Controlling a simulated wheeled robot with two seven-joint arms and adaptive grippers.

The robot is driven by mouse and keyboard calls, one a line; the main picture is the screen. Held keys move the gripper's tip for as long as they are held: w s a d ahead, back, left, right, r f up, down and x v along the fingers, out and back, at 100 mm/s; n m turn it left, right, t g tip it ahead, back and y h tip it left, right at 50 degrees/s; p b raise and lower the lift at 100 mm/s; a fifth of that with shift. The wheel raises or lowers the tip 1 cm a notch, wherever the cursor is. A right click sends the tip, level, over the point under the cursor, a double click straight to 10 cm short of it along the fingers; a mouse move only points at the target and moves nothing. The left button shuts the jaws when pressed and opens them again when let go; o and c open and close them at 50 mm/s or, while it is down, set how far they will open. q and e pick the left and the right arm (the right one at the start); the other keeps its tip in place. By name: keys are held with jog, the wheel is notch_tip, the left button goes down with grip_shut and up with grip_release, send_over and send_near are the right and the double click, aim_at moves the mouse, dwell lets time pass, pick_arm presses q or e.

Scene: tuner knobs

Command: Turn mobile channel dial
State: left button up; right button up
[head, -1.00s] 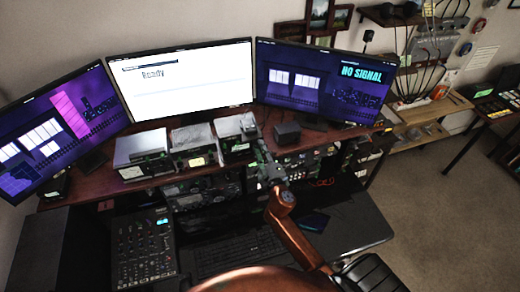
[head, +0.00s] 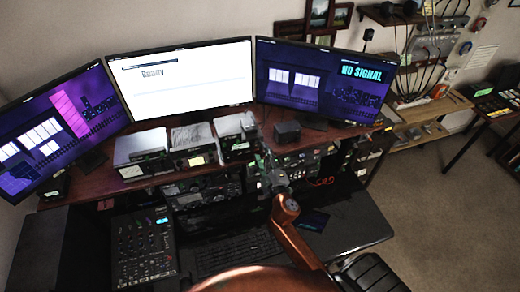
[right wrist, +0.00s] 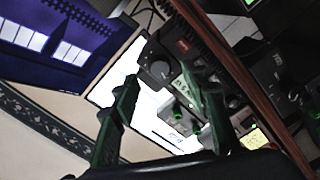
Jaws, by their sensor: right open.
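In the right wrist view, a round dark knob (right wrist: 160,68) shows on the front of a small black radio unit (right wrist: 178,40). I cannot tell for sure that this knob is the mobile channel dial. My right gripper (right wrist: 168,97) is open and empty, its two green-edged fingers spread below the unit in that view. In the head view my right gripper (head: 266,165) is at the shelf's front edge, right of the white-topped radios. The dial is too small to make out there. My left gripper is not in view.
The wooden shelf (head: 110,184) carries several white-topped radios (head: 140,150) and a small black box (head: 287,131). Three monitors stand behind. Below are rack units, a mixer (head: 143,248) and a keyboard (head: 238,250). The desk's right side (head: 345,228) is mostly clear.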

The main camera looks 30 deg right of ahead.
jog(key=v, duration=0.8)
jog(key=shift+s, duration=0.2)
jog(key=shift+a, duration=0.1)
